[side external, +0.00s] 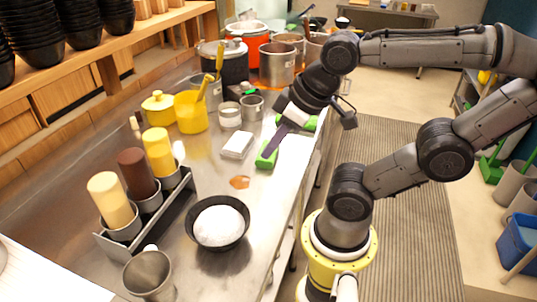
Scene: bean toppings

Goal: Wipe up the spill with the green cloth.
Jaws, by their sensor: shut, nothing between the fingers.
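The spill (239,182) is a small orange-brown patch on the steel counter, behind the black bowl. A green piece that looks like the green cloth (264,162) lies on the counter to the right of the white block, a little behind and right of the spill. My gripper (267,154) points down at this green piece, with its dark fingers shut and overlapping it in the picture. I cannot tell whether they touch it. More green (310,123) shows behind my gripper near the counter's right edge; I cannot tell if it is a separate item.
A black bowl of white contents (220,225) stands in front of the spill. A bottle rack (130,235) is to the left. A white block (238,145), a yellow pot (190,112) and metal cups (252,107) stand behind. Bare counter surrounds the spill.

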